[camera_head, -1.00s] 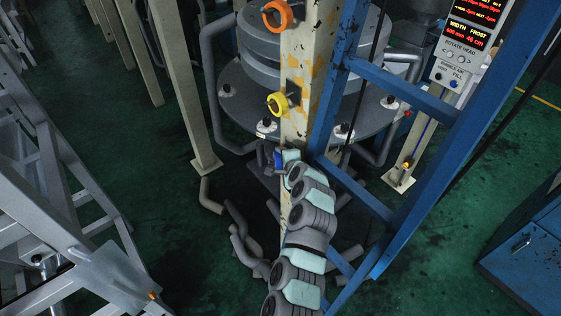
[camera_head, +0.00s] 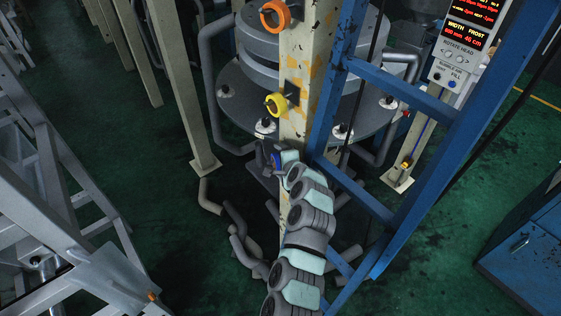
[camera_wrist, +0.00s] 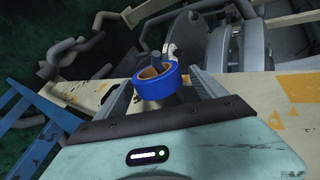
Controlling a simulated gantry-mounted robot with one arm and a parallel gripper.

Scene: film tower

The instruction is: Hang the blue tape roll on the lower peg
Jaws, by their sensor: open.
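The blue tape roll (camera_wrist: 153,88), with a tan core, sits between the spread fingers of my gripper (camera_wrist: 158,81) in the wrist view. A dark stub, seemingly the lower peg (camera_wrist: 157,61), shows at the roll's hole; how far it passes through is unclear. My gripper is open, with a finger on each side of the roll; any contact is hard to tell. In the head view, the blue roll (camera_head: 276,159) shows at the end of my arm, beside the post and below the yellow roll. The fingers are mostly hidden there.
A yellow roll (camera_head: 277,104) and an orange roll (camera_head: 275,14) hang higher on the chipped cream post (camera_head: 298,75). A blue frame (camera_head: 340,85) stands close on the right. A round grey machine base and bent grey pipes (camera_head: 236,220) lie nearby.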

